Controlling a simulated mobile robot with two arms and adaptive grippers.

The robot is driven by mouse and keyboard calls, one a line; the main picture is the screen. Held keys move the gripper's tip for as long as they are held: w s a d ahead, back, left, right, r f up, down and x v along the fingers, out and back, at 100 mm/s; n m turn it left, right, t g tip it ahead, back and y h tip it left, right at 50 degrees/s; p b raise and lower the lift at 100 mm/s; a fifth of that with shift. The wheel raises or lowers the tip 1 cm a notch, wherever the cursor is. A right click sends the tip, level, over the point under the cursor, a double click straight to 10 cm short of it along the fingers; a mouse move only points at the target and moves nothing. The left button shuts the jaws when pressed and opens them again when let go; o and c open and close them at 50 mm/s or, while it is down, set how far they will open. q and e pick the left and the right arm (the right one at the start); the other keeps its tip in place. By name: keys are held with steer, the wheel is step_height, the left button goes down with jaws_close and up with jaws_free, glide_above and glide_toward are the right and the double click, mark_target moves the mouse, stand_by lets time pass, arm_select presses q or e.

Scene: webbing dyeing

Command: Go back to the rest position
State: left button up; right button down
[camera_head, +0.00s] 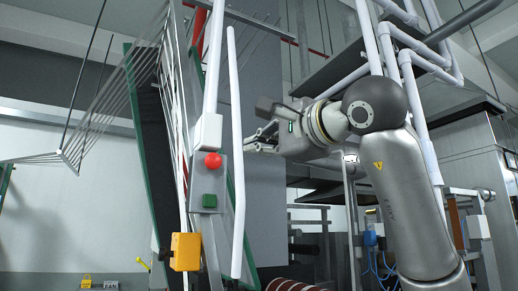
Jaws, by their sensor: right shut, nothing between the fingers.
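My right gripper (258,140) is near the middle of the view, raised, with its fingers pointing left. It is shut and holds nothing. Its arm comes up from the lower right. The fingertips are close in the picture to a white vertical tube (236,165) and, further left, a grey control panel (218,188) with a red button (213,160) and a green button (209,201). I cannot tell whether the gripper touches the tube, but a gap seems to show. My left gripper is not in view.
A green-edged machine frame (143,130) with metal rods stands at left. White pipes (430,165) and a metal cabinet (480,160) stand behind my arm at right. A striped roll (295,285) is at the bottom.

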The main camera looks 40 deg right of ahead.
steer(key=shift+w+d+f, duration=0.1)
steer(key=shift+w, duration=0.15)
steer(key=shift+s, duration=0.2)
steer(key=shift+w, duration=0.15)
